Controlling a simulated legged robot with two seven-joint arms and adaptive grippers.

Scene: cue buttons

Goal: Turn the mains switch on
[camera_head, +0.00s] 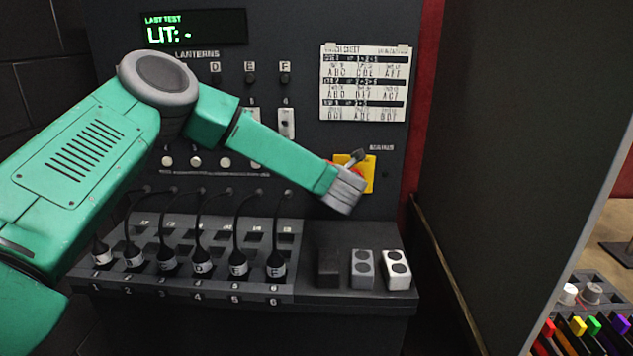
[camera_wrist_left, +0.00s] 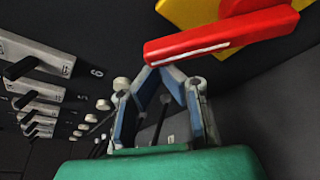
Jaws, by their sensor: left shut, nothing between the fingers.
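The mains switch is a red handle (camera_wrist_left: 222,36) on a yellow plate (camera_wrist_left: 195,10). In the head view the yellow plate (camera_head: 369,177) sits on the right of the dark panel, and my left arm covers much of the switch. My left gripper (camera_head: 357,157) is in front of the plate. In the left wrist view my left gripper (camera_wrist_left: 162,70) is shut and empty, its fingertips at the left end of the red handle. I cannot tell whether they touch it. My right gripper is not in view.
A display (camera_head: 193,28) reads "LIT: -". A printed chart (camera_head: 365,108) hangs above the switch. Below are a rack (camera_head: 190,292) of plugs with cords and a ledge with small blocks (camera_head: 396,270). A dark partition (camera_head: 510,150) stands to the right.

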